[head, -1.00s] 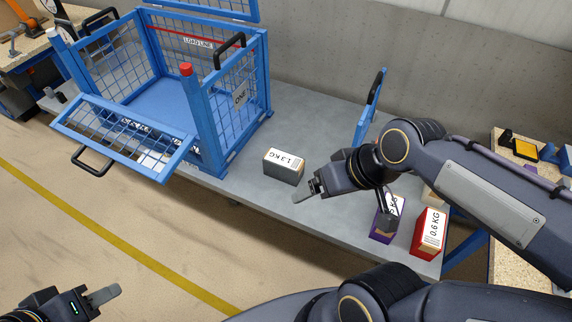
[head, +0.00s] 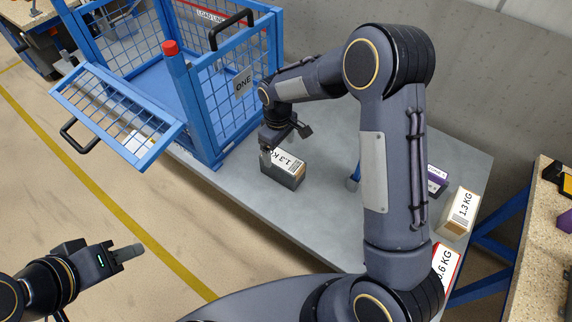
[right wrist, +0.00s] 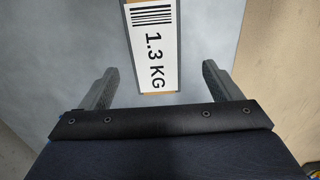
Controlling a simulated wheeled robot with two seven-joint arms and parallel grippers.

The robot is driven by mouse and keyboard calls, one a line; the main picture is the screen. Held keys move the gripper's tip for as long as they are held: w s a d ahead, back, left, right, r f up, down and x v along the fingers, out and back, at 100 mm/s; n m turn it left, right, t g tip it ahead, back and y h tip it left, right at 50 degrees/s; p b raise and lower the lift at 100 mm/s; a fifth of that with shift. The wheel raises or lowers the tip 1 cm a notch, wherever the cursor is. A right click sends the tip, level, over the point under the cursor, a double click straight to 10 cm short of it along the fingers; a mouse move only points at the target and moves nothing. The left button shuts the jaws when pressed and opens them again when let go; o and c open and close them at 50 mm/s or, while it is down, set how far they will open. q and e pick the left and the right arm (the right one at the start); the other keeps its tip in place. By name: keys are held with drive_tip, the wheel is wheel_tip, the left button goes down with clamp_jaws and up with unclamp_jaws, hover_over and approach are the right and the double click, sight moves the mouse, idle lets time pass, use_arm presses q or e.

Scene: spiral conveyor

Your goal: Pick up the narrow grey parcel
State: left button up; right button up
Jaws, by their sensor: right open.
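The narrow grey parcel (head: 283,176) stands on the grey table, its white 1.3 KG label facing up. My right gripper (head: 286,144) is just above it in the head view. In the right wrist view the parcel's label (right wrist: 153,45) shows between and beyond the two spread fingers of the right gripper (right wrist: 159,70). The fingers are open with a gap on both sides of the parcel; whether they are level with it is hard to tell. My left gripper (head: 122,252) hangs over the floor at lower left, away from the parcel; its finger gap is not clear.
A blue mesh cage (head: 228,98) with its front flap lowered stands left of the parcel. A tan parcel (head: 460,213), a red parcel (head: 446,262) and a purple parcel (head: 437,181) are at the table's right end, partly behind my right arm. Bare table (head: 325,215) lies right of the parcel.

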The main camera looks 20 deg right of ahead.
sight(282, 159)
drive_tip(key=f, duration=0.4)
drive_tip(key=d+f, duration=0.1)
drive_tip(key=f, duration=0.1)
drive_tip(key=shift+s+f, duration=0.1)
drive_tip(key=shift+f, duration=0.3)
clamp_jaws()
drive_tip(key=shift+r, duration=0.15)
